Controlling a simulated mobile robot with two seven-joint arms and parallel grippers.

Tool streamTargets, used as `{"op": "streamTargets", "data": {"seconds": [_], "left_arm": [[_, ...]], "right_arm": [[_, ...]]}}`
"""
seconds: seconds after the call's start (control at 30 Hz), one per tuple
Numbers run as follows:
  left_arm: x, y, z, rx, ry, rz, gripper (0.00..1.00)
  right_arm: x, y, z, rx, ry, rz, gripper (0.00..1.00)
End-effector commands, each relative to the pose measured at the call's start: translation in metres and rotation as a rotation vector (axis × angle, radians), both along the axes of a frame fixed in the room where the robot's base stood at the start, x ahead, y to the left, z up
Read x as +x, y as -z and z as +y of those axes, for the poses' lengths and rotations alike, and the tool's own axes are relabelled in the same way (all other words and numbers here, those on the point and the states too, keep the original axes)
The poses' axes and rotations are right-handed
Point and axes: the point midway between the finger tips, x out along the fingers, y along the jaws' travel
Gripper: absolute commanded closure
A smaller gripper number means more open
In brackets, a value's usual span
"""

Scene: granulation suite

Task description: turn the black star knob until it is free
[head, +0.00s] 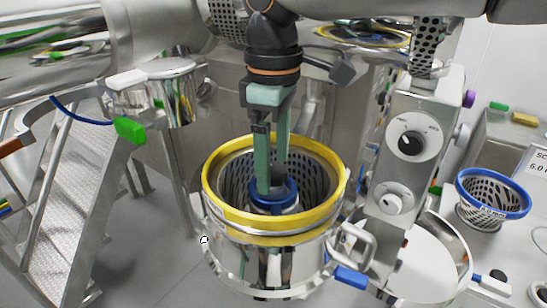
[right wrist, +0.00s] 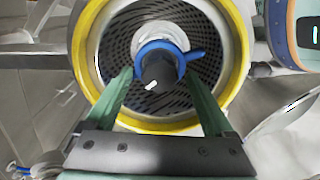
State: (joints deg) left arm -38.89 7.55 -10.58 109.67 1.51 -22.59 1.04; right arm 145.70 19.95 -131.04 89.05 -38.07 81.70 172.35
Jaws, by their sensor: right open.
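The black star knob (right wrist: 158,72) sits at the centre of a perforated basket, above a blue ring (right wrist: 183,57) with a side tab. A white mark shows on the knob. In the head view the knob is mostly hidden by my fingers, and the blue ring (head: 274,199) shows beneath them. My right gripper (head: 272,180) points down into the yellow-rimmed vessel (head: 213,200). Its green fingers are open, one on each side of the knob. In the right wrist view the gripper (right wrist: 158,78) straddles the knob; I cannot tell whether the fingers touch it. My left gripper is out of view.
A control housing with dials (head: 411,143) stands to the right. A blue-rimmed perforated basket (head: 490,186) rests on the right-hand bench.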

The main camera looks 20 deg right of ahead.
Motion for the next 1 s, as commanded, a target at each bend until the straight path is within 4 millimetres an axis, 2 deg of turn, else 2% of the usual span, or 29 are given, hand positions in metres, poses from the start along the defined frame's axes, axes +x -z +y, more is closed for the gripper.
{"op": "streamTargets", "data": {"seconds": [0.3,1.0], "left_arm": [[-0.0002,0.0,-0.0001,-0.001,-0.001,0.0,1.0],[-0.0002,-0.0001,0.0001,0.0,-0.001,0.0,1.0]], "right_arm": [[-0.0001,0.003,0.0001,0.0,0.0,0.0,0.12],[0.0,0.0024,0.0001,0.0,0.0,0.0,0.91]]}}
